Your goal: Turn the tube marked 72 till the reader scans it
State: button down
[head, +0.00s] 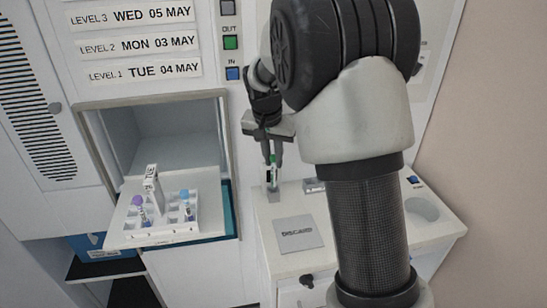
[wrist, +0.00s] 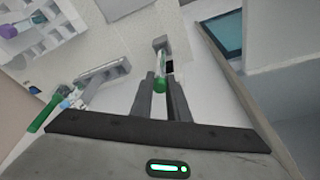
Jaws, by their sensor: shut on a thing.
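A green-capped tube (wrist: 160,84) stands between the fingers of my gripper (wrist: 160,98) in the wrist view. The fingers are shut on it near the cap. The head view shows my gripper (head: 272,158) pointing down, with the green cap (head: 273,159) between its fingers, over the white counter. The tube stands at a small grey holder (wrist: 160,44). A small black patch (wrist: 170,67) shows beside the tube; I cannot tell whether it belongs to the reader. No number is readable on the tube, so I cannot confirm the 72.
A tray (head: 180,236) at left holds a white rack with purple- and blue-capped tubes and a TUE sign. A DISCARD plate (head: 298,234) lies on the counter. In the wrist view, another green-capped tube (wrist: 44,112) and a grey block (wrist: 104,75) are at left.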

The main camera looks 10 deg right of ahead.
jog(key=shift+f, duration=0.35)
jog(key=shift+f+b, duration=0.45)
jog(key=shift+f, duration=0.1)
dwell(0.5)
jog(key=shift+r+p, duration=0.75)
jog(key=shift+r, duration=0.4)
jog(key=shift+f+b, duration=0.3)
jog(key=shift+f, duration=0.25)
dwell(0.6)
jog(key=shift+f+b, duration=0.3)
jog(key=shift+f, duration=0.2)
jog(key=shift+f, duration=0.15)
